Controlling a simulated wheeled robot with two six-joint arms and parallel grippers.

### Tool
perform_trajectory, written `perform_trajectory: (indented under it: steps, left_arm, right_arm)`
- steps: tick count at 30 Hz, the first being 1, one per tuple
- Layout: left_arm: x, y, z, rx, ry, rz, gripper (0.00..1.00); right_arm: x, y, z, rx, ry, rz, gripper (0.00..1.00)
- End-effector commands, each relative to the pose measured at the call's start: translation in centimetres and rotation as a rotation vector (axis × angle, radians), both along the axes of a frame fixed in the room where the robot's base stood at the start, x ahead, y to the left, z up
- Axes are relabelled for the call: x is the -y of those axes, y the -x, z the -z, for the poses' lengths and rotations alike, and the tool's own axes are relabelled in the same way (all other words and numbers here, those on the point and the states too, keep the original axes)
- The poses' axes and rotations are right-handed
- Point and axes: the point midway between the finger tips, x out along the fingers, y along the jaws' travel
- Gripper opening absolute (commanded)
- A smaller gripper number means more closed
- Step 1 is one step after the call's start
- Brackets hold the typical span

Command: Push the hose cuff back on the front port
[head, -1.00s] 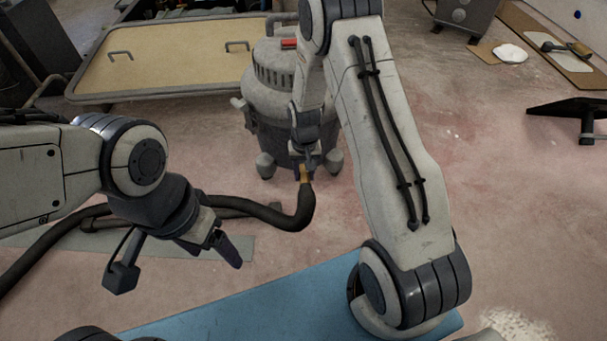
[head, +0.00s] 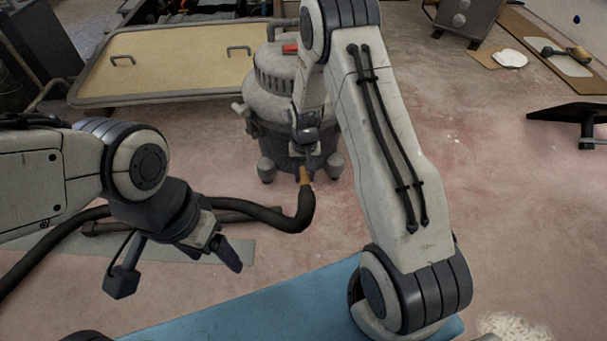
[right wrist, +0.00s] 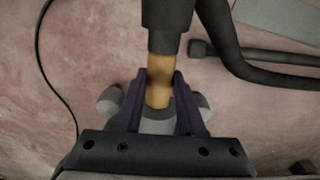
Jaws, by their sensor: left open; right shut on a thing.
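The hose cuff (head: 306,176) is a short tan-yellow sleeve on the end of the black hose (head: 304,208). In the right wrist view the cuff (right wrist: 161,70) runs down between my two dark fingers. My right gripper (head: 306,162) is shut on it, low at the front of the grey shop vacuum (head: 268,95). The front port is hidden behind my right gripper and wrist, so I cannot tell whether the cuff touches it. My left gripper (head: 178,268) is open and empty, left of the hose and above the floor.
The hose curves left across the floor and over a grey strip (head: 235,250). A blue mat (head: 250,305) lies at the front. A tan panel (head: 165,70) with handles lies behind, left of the vacuum.

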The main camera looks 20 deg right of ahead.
Motion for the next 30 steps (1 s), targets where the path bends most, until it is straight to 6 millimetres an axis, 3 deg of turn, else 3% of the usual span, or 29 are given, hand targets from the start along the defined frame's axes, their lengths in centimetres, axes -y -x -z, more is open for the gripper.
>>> perform_trajectory:
  steps: [2, 3, 5, 17, 30]
  left_arm:
    - [0.0, 0.0, 0.1, 0.0, 0.0, 0.0, 0.76]
    - [0.0, 0.0, 0.1, 0.0, 0.0, 0.0, 0.76]
    - [0.0, 0.0, 0.1, 0.0, 0.0, 0.0, 0.76]
    - [0.0, 0.0, -0.5, 0.0, 0.0, 0.0, 0.76]
    - [0.0, 0.0, -5.5, 0.0, 0.0, 0.0, 0.76]
  right_arm:
    - [0.4, -1.0, -0.2, 0.031, 0.004, 0.004, 0.0]
    - [0.4, -1.0, -0.2, 0.031, 0.003, 0.004, 0.5]
    - [0.4, -0.9, -0.2, 0.028, 0.003, 0.004, 0.72]
    - [0.1, -0.7, -0.9, 0.02, 0.002, 0.001, 0.73]
    - [0.1, -0.8, -9.1, 0.024, 0.002, 0.001, 0.73]
